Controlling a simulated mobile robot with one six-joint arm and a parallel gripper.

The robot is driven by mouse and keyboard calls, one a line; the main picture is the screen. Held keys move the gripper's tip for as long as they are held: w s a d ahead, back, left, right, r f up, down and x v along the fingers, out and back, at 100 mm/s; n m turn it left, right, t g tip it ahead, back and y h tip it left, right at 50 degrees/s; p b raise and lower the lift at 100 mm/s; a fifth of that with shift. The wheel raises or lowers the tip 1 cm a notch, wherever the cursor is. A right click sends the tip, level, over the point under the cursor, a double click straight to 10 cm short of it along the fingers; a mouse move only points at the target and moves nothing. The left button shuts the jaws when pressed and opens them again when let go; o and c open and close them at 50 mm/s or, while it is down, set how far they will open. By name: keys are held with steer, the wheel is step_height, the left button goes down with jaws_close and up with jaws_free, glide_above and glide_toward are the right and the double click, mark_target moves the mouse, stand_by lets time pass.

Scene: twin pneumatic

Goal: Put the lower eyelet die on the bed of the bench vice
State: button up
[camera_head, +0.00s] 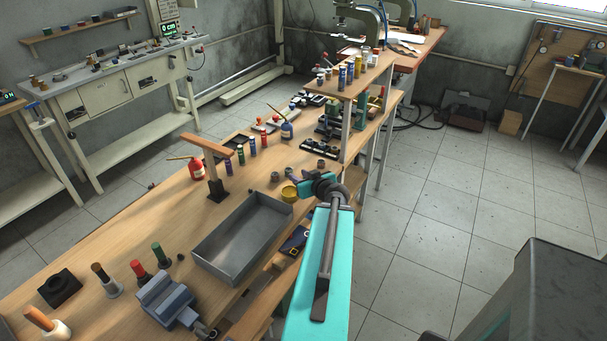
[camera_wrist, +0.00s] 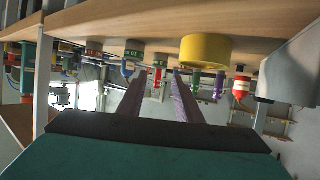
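The blue-grey bench vice (camera_head: 168,300) stands at the front of the wooden bench, in the lower middle-left of the head view. I cannot tell for certain which piece is the lower eyelet die. Small grey cylinders stand near a yellow round tin (camera_head: 289,194). The wrist view is upside down and shows a cylinder with a green label (camera_wrist: 134,50), one with a red label (camera_wrist: 160,58) and another with a red label (camera_wrist: 93,48). My gripper (camera_wrist: 155,78) is open, its two fingers apart with nothing visibly held.
A grey metal tray (camera_head: 243,240) lies on the bench between the vice and my arm. A standing wooden-handled tool (camera_head: 213,165), a red bottle (camera_head: 196,169) and coloured-handled tools (camera_head: 137,270) are obstacles. A raised shelf (camera_head: 355,78) stands beyond my gripper. The tiled floor at right is mostly clear.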

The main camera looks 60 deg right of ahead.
steer(key=shift+p+v, duration=1.1)
steer(key=shift+p, duration=2.05)
steer(key=shift+s+r+p, duration=0.15)
steer(key=shift+s+p, duration=0.05)
steer(key=shift+p, duration=0.45)
steer(key=shift+s+a, duration=0.1)
